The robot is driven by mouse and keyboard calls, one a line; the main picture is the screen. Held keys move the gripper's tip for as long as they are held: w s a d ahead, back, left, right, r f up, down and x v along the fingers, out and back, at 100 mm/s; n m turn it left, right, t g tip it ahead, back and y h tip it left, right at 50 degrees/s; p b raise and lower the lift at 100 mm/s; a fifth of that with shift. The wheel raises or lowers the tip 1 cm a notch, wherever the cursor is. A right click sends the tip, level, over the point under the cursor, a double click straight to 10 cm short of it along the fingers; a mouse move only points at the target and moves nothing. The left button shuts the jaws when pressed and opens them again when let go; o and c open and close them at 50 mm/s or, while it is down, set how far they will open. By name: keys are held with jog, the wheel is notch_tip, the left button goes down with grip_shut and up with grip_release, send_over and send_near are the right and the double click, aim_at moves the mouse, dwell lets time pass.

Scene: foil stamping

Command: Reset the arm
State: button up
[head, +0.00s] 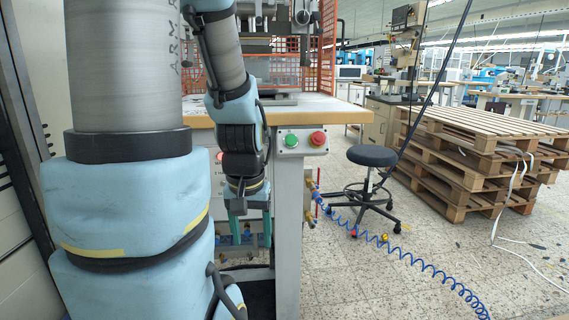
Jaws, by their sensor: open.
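My gripper (251,229) hangs pointing down in front of the stamping machine, below the level of its table top. Its two teal fingers are apart, with nothing seen between them. My arm comes down from the top of the view, and my own large blue and grey links fill the left side. The machine's wooden table top (325,108) is behind and above my gripper, with a metal plate on it, partly hidden by my arm.
A control box with a green button (291,141) and a red button (318,138) sits under the table edge, right of my gripper. A black stool (372,156), a coiled blue hose (408,262) and stacked wooden pallets (470,150) stand to the right. Floor at front right is mostly clear.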

notch_tip(320, 180, up, 16)
jog(key=p, duration=1.4)
